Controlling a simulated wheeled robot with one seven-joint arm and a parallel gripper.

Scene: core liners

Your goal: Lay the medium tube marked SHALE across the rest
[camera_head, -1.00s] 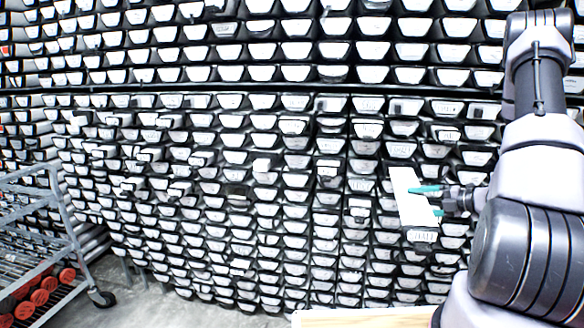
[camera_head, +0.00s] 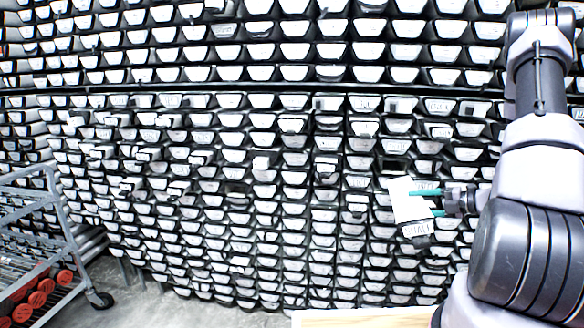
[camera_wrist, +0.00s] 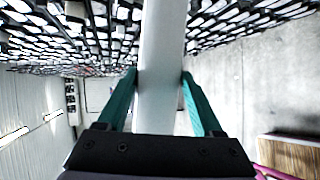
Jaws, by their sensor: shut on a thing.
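A pale tube (camera_head: 408,200) is held in front of the wall of stored tubes, right of centre in the head view. Its dark-rimmed end face (camera_head: 416,230) bears a label that appears to read SHALE. My gripper (camera_head: 430,202) is shut on this tube, with teal fingers reaching it from the right. In the wrist view the tube (camera_wrist: 162,60) runs lengthwise between the two teal fingers (camera_wrist: 160,95), which press its sides. The tube's far end is hidden. I cannot make out the rest in either view.
A rack wall (camera_head: 200,155) full of white-fronted tubes fills the background. A grey wheeled cart (camera_head: 60,215) with red-ended cylinders (camera_head: 40,287) stands at the left. A wooden surface (camera_head: 365,318) shows at the bottom. Grey floor (camera_head: 170,308) is open between them.

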